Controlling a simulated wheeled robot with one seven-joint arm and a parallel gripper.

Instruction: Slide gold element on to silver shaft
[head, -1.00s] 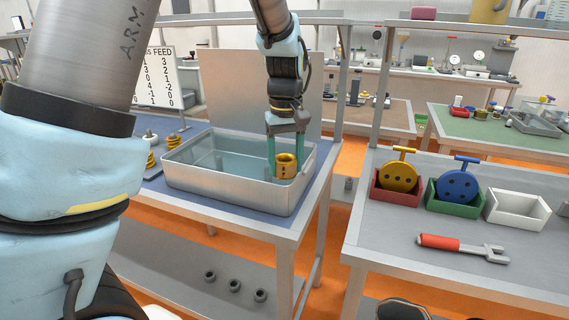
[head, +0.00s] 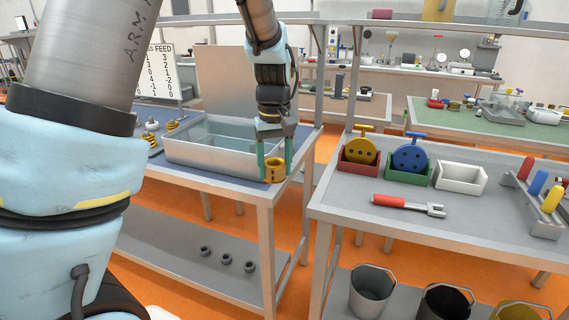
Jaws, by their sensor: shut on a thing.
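My gripper (head: 274,158) points down in the head view, with its green fingers shut on a gold ring-shaped element (head: 275,171). The element's open top faces up and two small dark holes show on its side. It is held in front of the right end of a metal tub (head: 208,163), near the left table's front right corner. Whether it touches the table I cannot tell. Other gold pieces (head: 173,125) stand on upright posts at the table's left, partly hidden by my arm. I cannot make out clearly which post is a silver shaft.
A board with numbers (head: 158,70) stands behind the tub. The right table (head: 345,196) holds red, green and white bins, a red-handled wrench (head: 408,204) and a rack of coloured pieces (head: 540,196). A gap separates the tables. Buckets (head: 372,290) stand below.

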